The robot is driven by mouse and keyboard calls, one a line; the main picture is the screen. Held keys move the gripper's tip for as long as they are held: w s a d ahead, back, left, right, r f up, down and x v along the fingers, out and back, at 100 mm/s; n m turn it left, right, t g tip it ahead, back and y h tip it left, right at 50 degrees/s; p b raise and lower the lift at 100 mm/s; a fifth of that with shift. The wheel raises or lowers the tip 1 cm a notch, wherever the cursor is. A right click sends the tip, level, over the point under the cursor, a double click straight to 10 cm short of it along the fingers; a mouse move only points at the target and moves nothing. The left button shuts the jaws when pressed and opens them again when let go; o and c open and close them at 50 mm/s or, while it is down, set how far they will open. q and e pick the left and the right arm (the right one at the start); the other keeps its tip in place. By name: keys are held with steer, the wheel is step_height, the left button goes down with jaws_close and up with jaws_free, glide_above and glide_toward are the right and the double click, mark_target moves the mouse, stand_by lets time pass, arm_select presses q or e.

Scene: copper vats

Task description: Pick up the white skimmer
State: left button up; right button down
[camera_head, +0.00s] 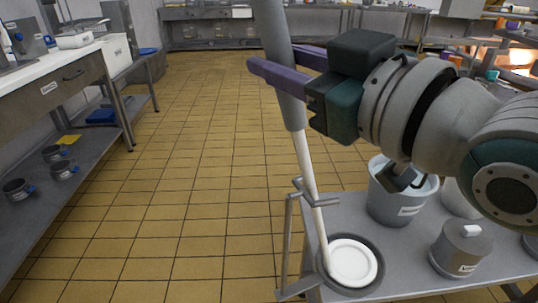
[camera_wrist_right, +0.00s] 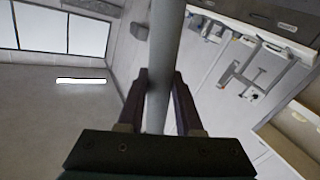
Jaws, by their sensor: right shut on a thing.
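The white skimmer (camera_head: 309,170) has a long pole, thick and grey at the top and thin and white below. Its white disc (camera_head: 352,262) is at the bottom, within the dark rim of a round grey vessel (camera_head: 377,283) on the steel cart; I cannot tell whether they touch. My right gripper (camera_head: 283,70) is shut around the grey part of the pole, which stands slightly tilted. In the right wrist view the pole (camera_wrist_right: 166,40) runs between the two purple fingers (camera_wrist_right: 158,85). My left gripper is not in view.
The cart (camera_head: 405,240) holds a grey bucket (camera_head: 395,200) and a lidded pot (camera_head: 460,250). A metal bracket (camera_head: 290,235) stands at its left edge, close by the pole. A steel bench (camera_head: 55,95) is on the left. The tiled floor between is clear.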

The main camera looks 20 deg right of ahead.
steer(key=shift+r, duration=0.15)
step_height(320, 180, up, 27)
steer(key=p, duration=1.4)
steer(key=shift+p, duration=0.3)
